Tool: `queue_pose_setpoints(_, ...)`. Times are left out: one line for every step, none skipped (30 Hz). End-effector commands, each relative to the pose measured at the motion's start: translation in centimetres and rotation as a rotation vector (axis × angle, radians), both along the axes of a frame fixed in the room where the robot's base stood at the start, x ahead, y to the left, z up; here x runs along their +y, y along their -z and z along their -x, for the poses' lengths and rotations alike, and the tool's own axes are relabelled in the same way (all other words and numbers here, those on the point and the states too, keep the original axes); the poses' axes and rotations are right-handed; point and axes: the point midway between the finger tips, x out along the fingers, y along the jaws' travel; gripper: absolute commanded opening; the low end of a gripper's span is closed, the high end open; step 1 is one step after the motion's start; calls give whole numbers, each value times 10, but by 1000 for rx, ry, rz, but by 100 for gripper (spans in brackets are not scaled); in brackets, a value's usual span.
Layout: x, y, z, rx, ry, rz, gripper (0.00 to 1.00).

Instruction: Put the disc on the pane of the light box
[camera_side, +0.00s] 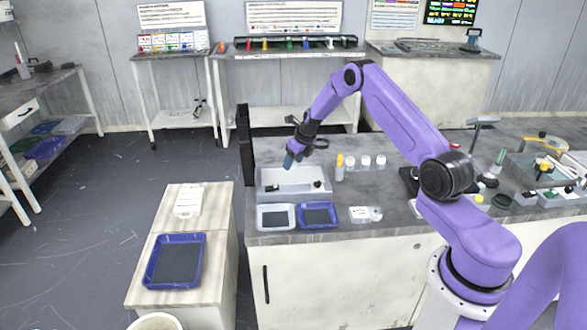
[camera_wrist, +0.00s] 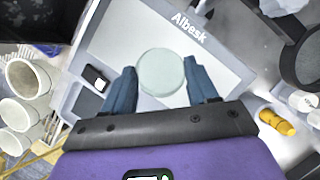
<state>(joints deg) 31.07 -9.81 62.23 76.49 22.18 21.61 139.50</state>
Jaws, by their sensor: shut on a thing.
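The disc (camera_wrist: 162,72) is round, pale green and glassy. In the wrist view it sits between the two blue fingertips of my gripper (camera_wrist: 162,85), which is shut on it. In the side view my gripper (camera_side: 290,161) points down over the back left part of the light box (camera_side: 292,196). The disc cannot be made out there, and I cannot tell whether it touches the pane.
A dark upright panel (camera_side: 245,145) stands left of the light box. A pale tray (camera_side: 260,217) and a blue tray (camera_side: 318,225) lie in front of it. A yellow-topped bottle (camera_side: 339,168) and several white-capped jars stand to its right.

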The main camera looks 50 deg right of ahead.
Motion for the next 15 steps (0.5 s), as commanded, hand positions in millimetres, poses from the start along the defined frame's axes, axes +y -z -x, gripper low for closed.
queue_pose_setpoints(-1,1,-1,0,-1,0,25)
queue_pose_setpoints(-1,2,-2,0,-1,0,25)
queue_pose_setpoints(-1,4,-3,0,-1,0,25)
queue_pose_setpoints(-2,6,-4,0,-1,0,25)
queue_pose_setpoints(-2,10,-5,1,-1,0,25)
queue_pose_setpoints(-2,17,-4,3,0,-1,25)
queue_pose_setpoints(-2,21,-4,2,1,-1,25)
queue_pose_setpoints(-2,25,-4,2,1,-1,25)
queue_pose_setpoints(-2,29,-4,1,1,-1,25)
queue_pose_setpoints(-2,32,-4,1,1,0,25)
queue_pose_setpoints(-2,34,-4,1,1,0,25)
queue_pose_setpoints(-2,36,-4,1,1,0,25)
queue_pose_setpoints(-2,36,-5,0,0,0,25)
queue_pose_setpoints(-2,36,-5,-1,0,1,25)
queue_pose_setpoints(-2,36,-5,-1,0,1,25)
